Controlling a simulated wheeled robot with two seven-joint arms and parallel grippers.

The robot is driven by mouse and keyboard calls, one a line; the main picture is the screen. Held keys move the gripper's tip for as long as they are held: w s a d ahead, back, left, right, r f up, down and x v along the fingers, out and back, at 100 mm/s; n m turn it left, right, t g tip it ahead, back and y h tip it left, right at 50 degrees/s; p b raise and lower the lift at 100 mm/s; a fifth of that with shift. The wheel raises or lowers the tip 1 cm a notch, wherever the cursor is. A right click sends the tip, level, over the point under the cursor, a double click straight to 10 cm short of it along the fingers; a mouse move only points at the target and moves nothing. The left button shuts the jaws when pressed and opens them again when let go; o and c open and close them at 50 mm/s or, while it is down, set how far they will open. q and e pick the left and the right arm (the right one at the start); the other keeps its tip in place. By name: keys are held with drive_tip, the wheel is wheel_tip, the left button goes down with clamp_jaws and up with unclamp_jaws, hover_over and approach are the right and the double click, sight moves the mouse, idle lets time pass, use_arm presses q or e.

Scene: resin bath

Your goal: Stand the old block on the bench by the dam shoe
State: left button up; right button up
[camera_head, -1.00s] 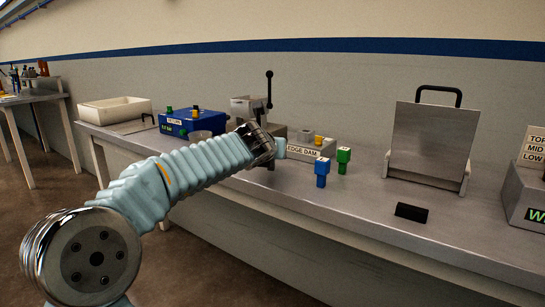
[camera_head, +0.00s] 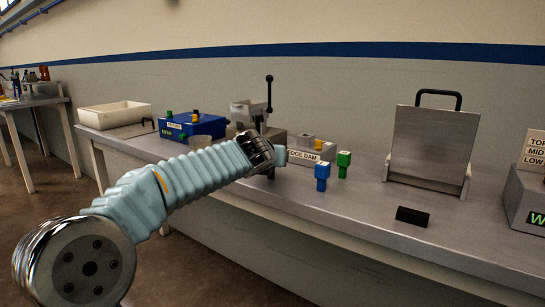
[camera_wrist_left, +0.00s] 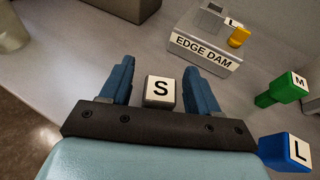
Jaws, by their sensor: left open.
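My left gripper (camera_head: 274,164) is low over the bench (camera_head: 400,200), in front of the EDGE DAM holder. In the left wrist view the gripper (camera_wrist_left: 159,66) is open. A block marked S (camera_wrist_left: 160,91) with a pale top sits between its fingers, with a gap on each side. In the head view that block is hidden behind the gripper. The grey EDGE DAM holder (camera_head: 304,154), which also shows in the wrist view (camera_wrist_left: 203,52), carries a yellow block (camera_head: 318,144) and a grey piece (camera_wrist_left: 209,18). I cannot tell which block is the old one. My right gripper is out of view.
A blue L block (camera_head: 322,172) and a green M block (camera_head: 343,160) stand just right of the gripper. A black block (camera_head: 412,216), a tilted plate with a handle (camera_head: 432,145), a lever machine (camera_head: 248,112) and a blue box (camera_head: 183,127) are also on the bench.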

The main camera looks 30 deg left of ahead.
use_arm(q)
drive_tip(key=v, duration=1.1)
drive_tip(key=shift+s+r, duration=0.15)
drive_tip(key=shift+s, duration=0.05)
drive_tip(key=shift+o, duration=0.2)
drive_tip(key=shift+d, duration=0.1)
